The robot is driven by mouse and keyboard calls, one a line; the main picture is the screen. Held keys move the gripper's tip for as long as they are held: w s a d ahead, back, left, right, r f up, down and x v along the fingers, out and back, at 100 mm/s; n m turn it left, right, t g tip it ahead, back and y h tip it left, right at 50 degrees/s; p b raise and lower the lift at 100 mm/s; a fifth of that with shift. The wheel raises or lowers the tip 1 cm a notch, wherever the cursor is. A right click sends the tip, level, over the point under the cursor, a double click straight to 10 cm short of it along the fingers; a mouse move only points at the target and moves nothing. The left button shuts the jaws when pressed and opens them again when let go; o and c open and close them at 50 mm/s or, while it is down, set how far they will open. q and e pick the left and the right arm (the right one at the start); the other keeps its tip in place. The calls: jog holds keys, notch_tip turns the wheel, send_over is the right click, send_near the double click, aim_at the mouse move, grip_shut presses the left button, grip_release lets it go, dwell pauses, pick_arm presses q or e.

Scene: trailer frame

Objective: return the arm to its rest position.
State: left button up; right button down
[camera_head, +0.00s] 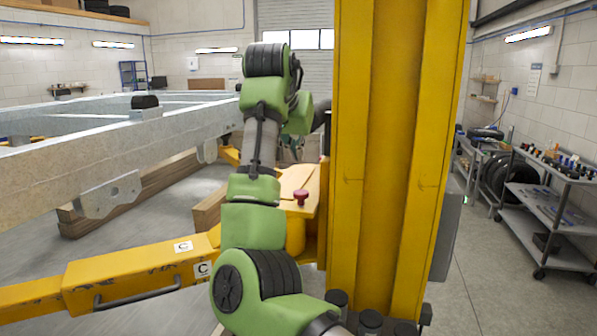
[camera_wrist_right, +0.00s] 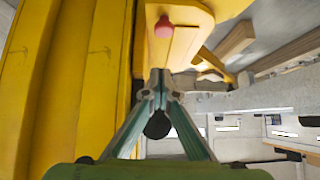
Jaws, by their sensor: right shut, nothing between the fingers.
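My right arm (camera_head: 252,220), green and grey, reaches up and forward from the bottom middle of the head view, just left of a yellow post. My right gripper (camera_head: 290,145) is partly hidden behind the arm's wrist links there. In the right wrist view its two fingers (camera_wrist_right: 160,82) meet at the tips, shut and empty. The tips show in front of a yellow part with a red knob (camera_wrist_right: 163,27); the distance between them is unclear. My left gripper is in neither view.
The tall yellow post (camera_head: 395,150) stands close right of the arm. A yellow beam (camera_head: 140,268) marked C crosses the lower left. The grey trailer frame (camera_head: 90,172) fills the left. A tool cart (camera_head: 550,205) stands at far right, with bare floor before it.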

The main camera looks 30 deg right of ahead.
jog(key=shift+s+a+r, duration=0.2)
jog(key=shift+a+r, duration=0.25)
jog(key=shift+d, duration=0.15)
